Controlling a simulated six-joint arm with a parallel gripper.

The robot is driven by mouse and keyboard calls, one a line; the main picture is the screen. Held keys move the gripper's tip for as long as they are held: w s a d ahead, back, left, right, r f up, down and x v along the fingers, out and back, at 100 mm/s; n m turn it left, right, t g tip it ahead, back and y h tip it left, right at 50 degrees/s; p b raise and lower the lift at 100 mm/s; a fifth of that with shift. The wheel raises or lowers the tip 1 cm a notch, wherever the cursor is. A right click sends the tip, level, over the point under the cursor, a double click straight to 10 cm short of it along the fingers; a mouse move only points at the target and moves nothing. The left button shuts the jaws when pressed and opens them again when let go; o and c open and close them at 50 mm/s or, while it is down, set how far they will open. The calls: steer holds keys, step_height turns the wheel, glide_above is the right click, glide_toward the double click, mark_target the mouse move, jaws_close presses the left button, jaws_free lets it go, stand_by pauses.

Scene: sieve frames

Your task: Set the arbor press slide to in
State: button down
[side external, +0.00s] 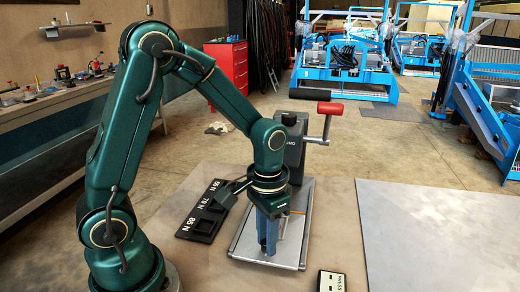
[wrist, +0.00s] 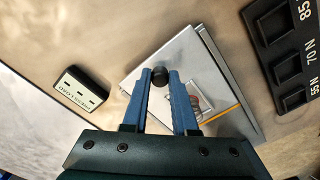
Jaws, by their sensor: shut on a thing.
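The arbor press has a dark column (side external: 293,150) with a red-gripped handle (side external: 329,108). Its light metal base plate (side external: 250,247) lies on the table, and the base also shows in the wrist view (wrist: 215,75). My gripper (side external: 267,250) points down over the plate. In the wrist view, the blue fingertips of my gripper (wrist: 160,80) are shut on a small black knob (wrist: 160,75) near the plate's edge. An orange line (wrist: 222,114) crosses the plate nearer the wrist. The knob is hidden by the fingers in the side view, and I cannot tell the slide's exact position.
A black tray (side external: 191,228) marked 85 N, 70 N and 55 N lies left of the press. A small box labelled PRESS LOAD (side external: 331,281) lies at the front right; it also shows in the wrist view (wrist: 80,90). A grey panel (side external: 440,230) lies at the right.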

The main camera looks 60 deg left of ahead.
stand_by(0.4)
steer(key=w+a, duration=0.6)
stand_by(0.4)
steer(key=c, duration=0.7)
jaws_free()
steer(key=shift+r, duration=0.1)
steer(key=shift+r, duration=2.5)
